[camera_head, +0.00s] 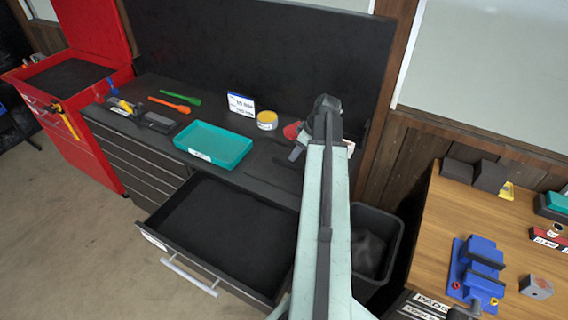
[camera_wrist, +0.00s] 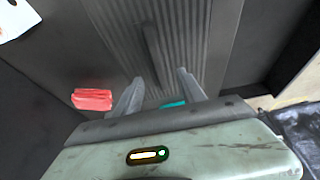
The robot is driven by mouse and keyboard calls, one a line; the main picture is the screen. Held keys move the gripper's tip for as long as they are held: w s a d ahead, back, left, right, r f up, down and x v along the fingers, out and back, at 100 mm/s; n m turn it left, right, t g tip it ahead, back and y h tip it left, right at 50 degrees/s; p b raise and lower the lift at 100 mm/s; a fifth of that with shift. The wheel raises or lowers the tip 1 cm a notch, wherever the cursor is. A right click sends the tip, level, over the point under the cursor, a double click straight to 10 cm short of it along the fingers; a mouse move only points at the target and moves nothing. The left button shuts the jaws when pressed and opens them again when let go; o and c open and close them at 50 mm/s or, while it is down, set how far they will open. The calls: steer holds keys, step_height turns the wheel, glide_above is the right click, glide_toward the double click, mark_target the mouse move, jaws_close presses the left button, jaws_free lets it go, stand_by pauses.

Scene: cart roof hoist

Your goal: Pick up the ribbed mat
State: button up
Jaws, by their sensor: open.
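In the wrist view, the ribbed mat (camera_wrist: 198,35) is a dark grey sheet with parallel ridges, filling the upper middle. A dark narrow bar or shadow lies along it. My gripper (camera_wrist: 160,80) is open, its two grey fingers apart over the near part of the mat. I see nothing held between them. Whether the fingertips touch the mat is unclear. In the head view, my arm hides much of this part of the bench, and I cannot pick the mat out from the dark bench top.
A red item (camera_wrist: 92,99) lies left of the fingers. The dark bench (camera_head: 235,180) bears a teal tray (camera_head: 212,128), a yellow tub (camera_head: 267,120) and a sign card (camera_head: 241,104). A drawer (camera_head: 183,269) stands open in front. A black bin (camera_head: 393,222) stands right of my arm.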

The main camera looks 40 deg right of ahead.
mark_target(291, 162)
steer(key=b+x, duration=0.2)
steer(key=x, duration=0.1)
steer(key=shift+s+b, duration=0.1)
steer(key=shift+b, duration=0.25)
steer(key=b+x, duration=0.5)
steer(key=shift+d+f, duration=0.15)
steer(key=shift+f, duration=0.1)
steer(key=shift+s+r, duration=0.1)
steer(key=shift+r, duration=0.1)
jaws_close()
